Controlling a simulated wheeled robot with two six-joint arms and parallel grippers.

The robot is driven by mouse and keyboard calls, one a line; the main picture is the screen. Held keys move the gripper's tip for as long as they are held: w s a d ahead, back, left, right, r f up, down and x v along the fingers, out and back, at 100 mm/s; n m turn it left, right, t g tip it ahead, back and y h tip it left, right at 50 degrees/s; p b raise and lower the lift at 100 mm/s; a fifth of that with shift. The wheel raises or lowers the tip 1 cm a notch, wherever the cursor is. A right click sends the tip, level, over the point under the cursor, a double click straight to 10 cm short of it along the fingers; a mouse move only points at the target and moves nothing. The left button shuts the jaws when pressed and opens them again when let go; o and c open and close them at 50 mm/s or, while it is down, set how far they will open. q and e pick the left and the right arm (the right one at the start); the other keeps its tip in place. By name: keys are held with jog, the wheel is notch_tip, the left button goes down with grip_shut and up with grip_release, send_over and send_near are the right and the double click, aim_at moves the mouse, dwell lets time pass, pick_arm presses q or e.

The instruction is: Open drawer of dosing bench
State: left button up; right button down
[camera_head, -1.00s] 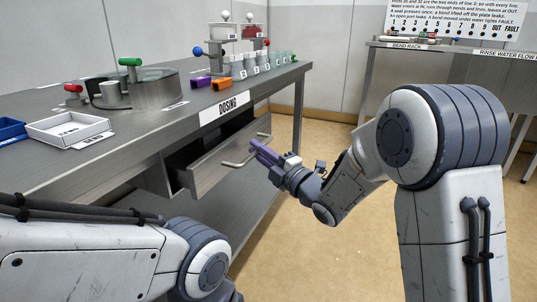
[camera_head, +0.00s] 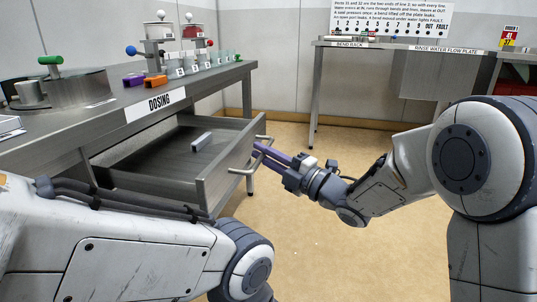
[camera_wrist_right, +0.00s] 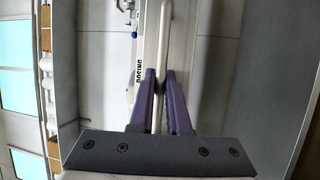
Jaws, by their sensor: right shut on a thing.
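The dosing bench (camera_head: 215,82) is grey metal with a "DOSING" label on its front edge. Its drawer (camera_head: 220,172) is pulled well out, and I see into it. A small grey bar-shaped thing (camera_head: 201,142) lies on the drawer floor. The drawer's handle (camera_head: 249,160) is a pale bar on its front. My right gripper (camera_head: 260,150) has purple fingers and is shut on the handle. In the right wrist view the handle bar (camera_wrist_right: 166,35) runs between the purple fingers (camera_wrist_right: 160,88). My left arm crosses the lower left; its gripper is out of frame.
On the bench top stand a round metal fixture with a green knob (camera_head: 50,61), a purple block (camera_head: 133,80), an orange block (camera_head: 155,80) and several small glasses. Another bench (camera_head: 400,47) stands at the back right. The tan floor between is clear.

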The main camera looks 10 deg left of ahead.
jog(key=shift+d, duration=0.1)
jog(key=c, duration=0.9)
grip_release()
jog(key=p+v, duration=0.2)
jog(key=v, duration=0.8)
jog(key=shift+s+d+f+p, duration=0.1)
jog(key=shift+s+d+p, duration=0.1)
jog(key=shift+p, duration=0.1)
